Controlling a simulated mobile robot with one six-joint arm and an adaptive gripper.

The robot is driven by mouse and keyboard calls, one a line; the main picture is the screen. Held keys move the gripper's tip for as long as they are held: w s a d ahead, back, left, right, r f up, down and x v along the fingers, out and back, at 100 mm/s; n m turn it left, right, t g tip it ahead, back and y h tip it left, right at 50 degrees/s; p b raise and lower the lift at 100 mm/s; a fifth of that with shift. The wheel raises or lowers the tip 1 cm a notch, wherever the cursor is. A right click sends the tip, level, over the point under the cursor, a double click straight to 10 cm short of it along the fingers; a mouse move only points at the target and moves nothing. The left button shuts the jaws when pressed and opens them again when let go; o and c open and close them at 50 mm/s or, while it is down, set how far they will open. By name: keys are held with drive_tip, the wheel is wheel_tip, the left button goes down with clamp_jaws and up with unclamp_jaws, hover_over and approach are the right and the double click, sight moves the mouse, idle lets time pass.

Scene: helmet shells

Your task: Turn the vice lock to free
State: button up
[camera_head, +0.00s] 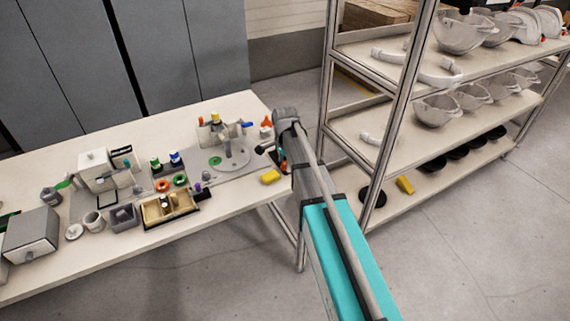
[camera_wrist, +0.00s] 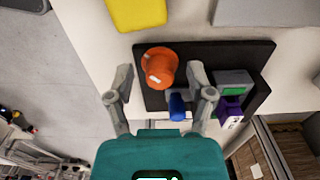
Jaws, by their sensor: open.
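A black base plate (camera_wrist: 200,56) lies below my gripper in the wrist view. On it are an orange flanged knob (camera_wrist: 158,65), a blue cylinder (camera_wrist: 177,106) and a grey block (camera_wrist: 232,78) with a green patch and a purple part (camera_wrist: 230,105). Which of these is the vice lock I cannot tell. My gripper (camera_wrist: 161,74) is open and empty; its fingers stand left and right of the orange knob and blue cylinder. I cannot tell whether they touch. In the head view my arm hides most of this spot.
The bench (camera_head: 120,250) carries a yellow block (camera_head: 270,177), a beige tray (camera_head: 168,208), a grey box (camera_head: 31,236) and a fixture with a round plate (camera_head: 233,153). A shelf rack (camera_head: 400,147) with helmet shells stands close on the right. The bench's front edge is clear.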

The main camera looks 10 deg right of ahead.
clamp_jaws()
drive_tip(key=shift+n, duration=0.3)
drive_tip(key=n, duration=0.3)
drive_tip(key=shift+n, duration=0.4)
drive_tip(key=n, duration=0.4)
drive_tip(key=shift+n, duration=0.3)
drive_tip(key=n, duration=0.4)
drive_tip(key=shift+n, duration=2.5)
